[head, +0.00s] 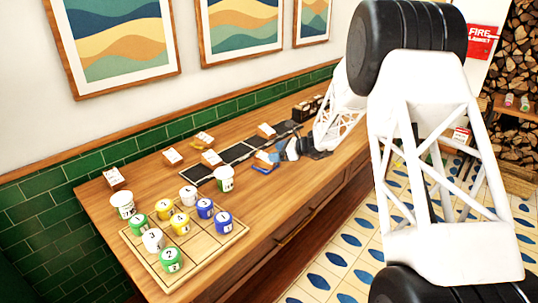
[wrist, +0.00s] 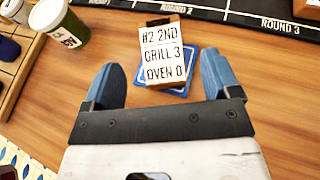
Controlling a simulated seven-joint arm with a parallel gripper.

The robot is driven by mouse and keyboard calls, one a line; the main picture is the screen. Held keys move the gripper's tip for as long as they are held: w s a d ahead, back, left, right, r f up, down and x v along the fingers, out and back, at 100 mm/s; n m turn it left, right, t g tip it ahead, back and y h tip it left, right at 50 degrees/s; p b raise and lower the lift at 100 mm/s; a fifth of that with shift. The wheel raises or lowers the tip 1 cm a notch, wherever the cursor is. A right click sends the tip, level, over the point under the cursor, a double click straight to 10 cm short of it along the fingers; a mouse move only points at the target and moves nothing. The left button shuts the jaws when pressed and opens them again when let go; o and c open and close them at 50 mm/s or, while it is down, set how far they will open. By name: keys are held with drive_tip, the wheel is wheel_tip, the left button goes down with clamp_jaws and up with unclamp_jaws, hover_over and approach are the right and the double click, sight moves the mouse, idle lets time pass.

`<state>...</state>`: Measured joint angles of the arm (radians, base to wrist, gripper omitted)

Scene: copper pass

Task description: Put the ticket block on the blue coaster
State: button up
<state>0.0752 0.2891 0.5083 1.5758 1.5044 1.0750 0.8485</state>
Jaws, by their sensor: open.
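The ticket block (wrist: 165,55), with a white card reading "#2 2ND GRILL 3 OVEN 0", shows in the wrist view. It appears to stand on the blue coaster (wrist: 196,72), whose blue edge shows at the block's right and below it. In the head view the coaster (head: 264,169) shows beside my gripper, on the wooden table. My gripper (wrist: 160,62) is open, its blue fingers on either side of the block with a gap at each side. In the head view my gripper (head: 279,152) partly hides this spot.
A black strip with marked sections (wrist: 235,14) runs behind the block. A green and white cup (wrist: 60,25) stands at the left, near a wooden grid board (head: 222,240) holding several numbered cups. Several other ticket blocks (head: 212,159) stand along the table's back. Bare wood lies around the coaster.

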drive_tip(key=v, duration=0.6)
drive_tip(key=shift+s+d, duration=0.1)
idle(0.6)
drive_tip(key=s+a+r+n+g+h, duration=0.15)
drive_tip(key=s+r+n, duration=0.45)
drive_tip(key=s, duration=0.7)
drive_tip(key=s+a+r+n+g+h, duration=0.1)
drive_tip(key=s+r+n+g+h, duration=0.2)
drive_tip(key=s+r, duration=0.65)
drive_tip(key=s+d+n+h, duration=0.2)
drive_tip(key=s+n, duration=0.2)
drive_tip(key=s, duration=0.8)
drive_tip(key=s+d+n+t+h, duration=0.1)
drive_tip(key=s+d+n+h, duration=0.1)
drive_tip(key=s, duration=1)
drive_tip(key=s+d+n+t+h, duration=0.1)
drive_tip(key=s+d+n+h, duration=0.1)
drive_tip(key=s+n+h, duration=0.2)
drive_tip(key=s+n, duration=0.3)
drive_tip(key=s, duration=0.5)
drive_tip(key=shift+d+f, duration=0.2)
drive_tip(key=shift+f, duration=0.05)
